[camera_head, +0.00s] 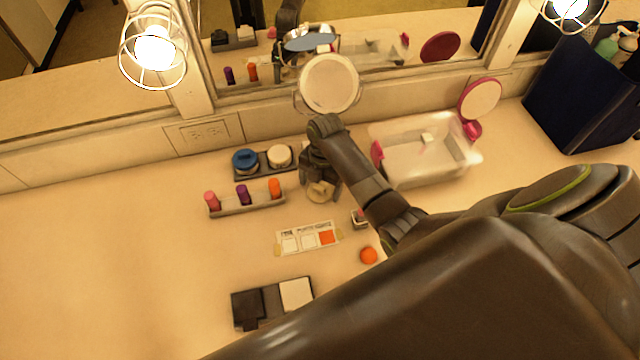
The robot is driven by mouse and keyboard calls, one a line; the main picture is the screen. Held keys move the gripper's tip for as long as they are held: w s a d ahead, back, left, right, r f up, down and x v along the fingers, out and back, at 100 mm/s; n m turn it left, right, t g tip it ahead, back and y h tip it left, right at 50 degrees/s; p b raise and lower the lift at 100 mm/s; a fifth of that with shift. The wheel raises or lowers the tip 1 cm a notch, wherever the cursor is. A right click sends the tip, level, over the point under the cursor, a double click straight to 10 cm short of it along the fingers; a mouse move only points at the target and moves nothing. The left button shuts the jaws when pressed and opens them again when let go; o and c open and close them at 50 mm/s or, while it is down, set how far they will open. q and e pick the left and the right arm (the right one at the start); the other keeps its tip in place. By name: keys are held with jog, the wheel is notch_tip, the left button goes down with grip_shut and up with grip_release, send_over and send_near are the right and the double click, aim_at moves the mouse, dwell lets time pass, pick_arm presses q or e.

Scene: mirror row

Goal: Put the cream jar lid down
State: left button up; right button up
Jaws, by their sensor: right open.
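My right gripper (321,178) is at mid-counter, pointing down beside the jar tray, and its jaws are open. A small round cream lid (319,193) lies at or just under its fingertips; the gripper partly covers it, and I cannot tell whether they touch. A round cream-topped jar (279,156) stands in the dark tray (263,173), left of the gripper, next to a blue-topped jar (245,161). My left gripper is not in view.
A lipstick rack (246,205) stands left of the gripper. A round mirror (329,84) stands behind it, and a clear bin (425,150) is at right. A label card (307,238), orange ball (369,255) and dark tray (271,318) lie nearer. The left counter is clear.

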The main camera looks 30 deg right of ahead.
jog(key=r, duration=0.6)
jog(key=shift+w+d+r+b, duration=0.25)
jog(key=shift+d+r+b, duration=0.1)
jog(key=shift+d+b, duration=0.05)
notch_tip(320, 180, up, 5)
jog(key=p, duration=0.2)
send_over(323, 186)
jog(key=shift+r, duration=0.25)
jog(key=shift+s+f, duration=0.1)
